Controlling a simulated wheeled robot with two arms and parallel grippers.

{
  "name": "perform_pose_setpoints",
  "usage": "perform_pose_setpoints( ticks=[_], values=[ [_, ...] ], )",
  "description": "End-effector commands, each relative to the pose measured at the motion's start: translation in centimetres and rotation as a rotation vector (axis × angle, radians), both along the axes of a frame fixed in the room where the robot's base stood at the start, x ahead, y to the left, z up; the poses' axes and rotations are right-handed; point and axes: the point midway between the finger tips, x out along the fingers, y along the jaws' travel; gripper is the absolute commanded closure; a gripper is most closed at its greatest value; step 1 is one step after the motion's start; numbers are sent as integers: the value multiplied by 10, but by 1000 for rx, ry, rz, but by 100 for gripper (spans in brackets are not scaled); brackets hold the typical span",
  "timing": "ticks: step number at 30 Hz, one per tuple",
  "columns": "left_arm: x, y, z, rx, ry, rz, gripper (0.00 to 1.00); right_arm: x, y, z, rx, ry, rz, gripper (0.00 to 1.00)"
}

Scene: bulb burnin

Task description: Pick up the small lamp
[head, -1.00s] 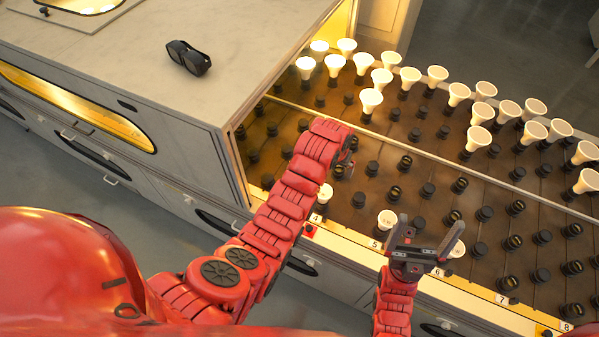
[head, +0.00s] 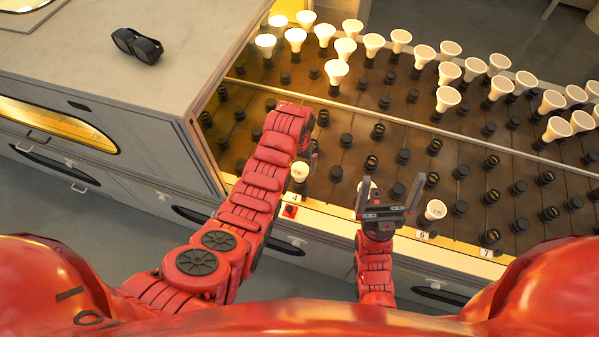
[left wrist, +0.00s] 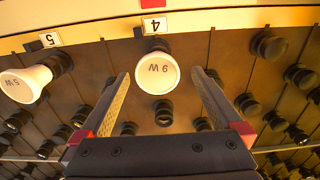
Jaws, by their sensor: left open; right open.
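Three small white lamps stand in the near row of the burn-in deck. The one by label 4 (head: 299,172) is just below my left gripper (head: 313,150), whose fingers are mostly hidden in the head view. In the left wrist view this lamp (left wrist: 156,73), its face marked with a number and W, shows between the spread fingers of my left gripper (left wrist: 160,76), not gripped. Another lamp (left wrist: 25,84) by label 5 lies left there. My right gripper (head: 390,205) is open and empty, partly covering that lamp in the head view. A third lamp (head: 435,210) stands by label 6.
Larger white lamps (head: 373,45) stand in the back rows, several lit at the left. Many empty black sockets (head: 403,156) fill the deck. Dark goggles (head: 137,46) lie on the grey cabinet top (head: 190,50). A red button (head: 290,211) is on the front edge.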

Motion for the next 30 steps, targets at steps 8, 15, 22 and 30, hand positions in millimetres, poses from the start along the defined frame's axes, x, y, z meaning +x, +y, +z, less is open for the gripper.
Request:
perform_pose_setpoints(
  ticks=[8, 15, 22, 30],
  values=[
    [0, -1, -9, 0, 1, -1, 0, 0, 0, 7, 0, 0, 0, 0],
    [0, -3, -25, 1, 3, 0, 0, 0, 0, 19, 0, 0, 0, 0],
    [0, -4, -43, 0, 0, 0, 0, 0, 0, 20, 0, 0, 0, 0],
    [0, -4, -58, 0, 1, 0, 0, 0, 0, 16, 0, 0, 0, 0]
  ],
)
